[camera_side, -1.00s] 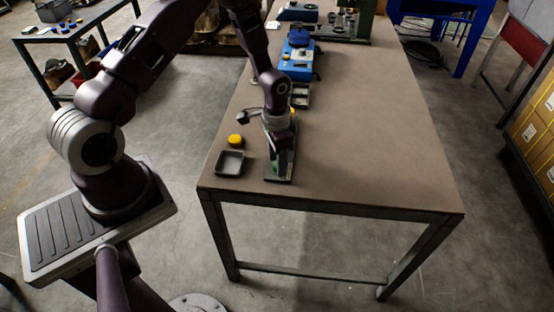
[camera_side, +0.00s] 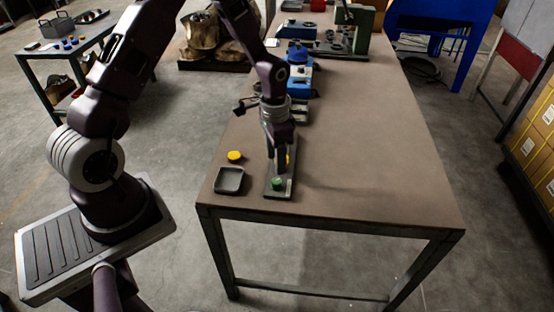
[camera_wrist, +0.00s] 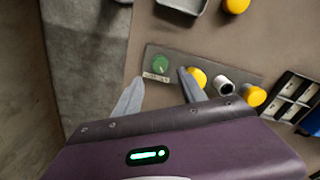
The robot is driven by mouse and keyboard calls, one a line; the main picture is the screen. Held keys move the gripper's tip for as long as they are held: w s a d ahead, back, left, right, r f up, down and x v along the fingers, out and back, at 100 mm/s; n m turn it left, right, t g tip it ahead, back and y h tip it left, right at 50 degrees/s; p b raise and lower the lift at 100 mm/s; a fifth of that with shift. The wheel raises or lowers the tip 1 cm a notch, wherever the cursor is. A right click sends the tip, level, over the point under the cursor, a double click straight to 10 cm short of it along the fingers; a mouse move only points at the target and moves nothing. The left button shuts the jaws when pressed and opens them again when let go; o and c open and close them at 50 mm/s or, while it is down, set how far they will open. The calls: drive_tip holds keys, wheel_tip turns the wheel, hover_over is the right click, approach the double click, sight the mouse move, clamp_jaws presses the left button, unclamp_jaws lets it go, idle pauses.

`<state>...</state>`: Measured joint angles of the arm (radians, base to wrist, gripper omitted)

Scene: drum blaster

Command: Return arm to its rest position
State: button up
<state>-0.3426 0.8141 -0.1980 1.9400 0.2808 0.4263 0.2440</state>
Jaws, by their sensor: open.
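My gripper (camera_side: 282,170) points down above a dark narrow panel (camera_side: 288,188) near the table's front left edge. In the wrist view its two grey fingers (camera_wrist: 160,76) are spread with nothing held between them. The panel (camera_wrist: 155,50) carries a green round piece (camera_wrist: 160,63) with a small label beside it. It also carries a yellow piece (camera_wrist: 197,77), a white-rimmed dark piece (camera_wrist: 224,87) and another yellow piece (camera_wrist: 253,95). The green piece (camera_side: 277,183) shows in the side view below the gripper. A rest position is not marked in either view.
A dark square tray (camera_side: 229,180) and a loose yellow cap (camera_side: 235,156) lie left of the panel. A blue machine (camera_side: 299,75) and a green machine (camera_side: 357,30) stand farther back. The table's right side (camera_side: 375,150) is clear.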

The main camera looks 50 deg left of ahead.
drive_tip(key=s+d+r+n+t+y, duration=0.1)
drive_tip(key=s+r, duration=0.2)
drive_tip(key=r, duration=0.7)
drive_tip(key=s+d+r+t+y, duration=0.1)
drive_tip(key=s+r, duration=0.2)
drive_tip(key=r, duration=0.6)
drive_tip(key=s+d+r+n+t, duration=0.1)
drive_tip(key=s+r, duration=0.3)
drive_tip(key=s, duration=0.4)
drive_tip(key=s+d+r+n+t+h, duration=0.1)
drive_tip(key=s+d+r, duration=0.3)
drive_tip(key=s, duration=0.4)
drive_tip(key=shift+r+t+h, duration=0.2)
drive_tip(key=shift+t+h, duration=0.1)
drive_tip(key=shift+t, duration=0.5)
drive_tip(key=shift+s, duration=0.1)
